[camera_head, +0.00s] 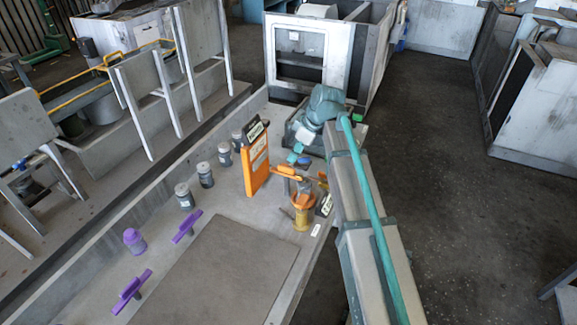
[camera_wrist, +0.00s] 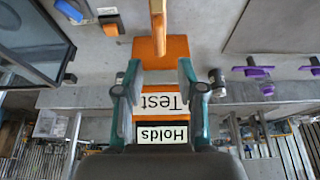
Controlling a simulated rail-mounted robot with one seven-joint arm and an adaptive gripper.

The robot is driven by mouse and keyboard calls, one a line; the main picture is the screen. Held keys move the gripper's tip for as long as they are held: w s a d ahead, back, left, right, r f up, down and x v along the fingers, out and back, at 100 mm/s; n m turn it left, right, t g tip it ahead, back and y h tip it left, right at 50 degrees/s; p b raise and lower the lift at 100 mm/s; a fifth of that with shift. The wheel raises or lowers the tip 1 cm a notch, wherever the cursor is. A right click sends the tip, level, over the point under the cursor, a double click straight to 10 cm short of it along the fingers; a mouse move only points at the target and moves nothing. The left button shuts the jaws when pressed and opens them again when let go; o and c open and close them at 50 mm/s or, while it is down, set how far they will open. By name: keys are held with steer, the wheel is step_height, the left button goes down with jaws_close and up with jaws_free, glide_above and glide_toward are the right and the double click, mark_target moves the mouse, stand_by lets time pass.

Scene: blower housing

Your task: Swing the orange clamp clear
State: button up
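An orange clamp arm (camera_head: 288,171) lies across the top of a fixture with a yellow-orange base (camera_head: 301,212) on the bench, right of an upright orange board (camera_head: 256,165). My gripper (camera_head: 297,154) is above and behind this arm in the head view; its fingers are small there. In the wrist view my gripper (camera_wrist: 159,70) has its two teal fingers spread, with nothing visibly held between them. The orange board (camera_wrist: 160,47) with upside-down "Test" and "Holds" labels shows beyond them. A narrow orange bar (camera_wrist: 158,22), possibly the clamp, shows at the top. Its contact with anything is unclear.
Several grey-lidded jars (camera_head: 205,174) line the bench's left side. A purple jar (camera_head: 134,241) and purple handles (camera_head: 186,226) stand nearer. A dark flat plate (camera_head: 218,275) lies in front. A small orange part (camera_head: 322,181) sits beside the fixture, close to my arm.

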mark_target(287, 167)
steer(key=p+x, duration=0.1)
steer(key=x, duration=0.7)
steer(key=shift+p, duration=0.3)
jaws_close()
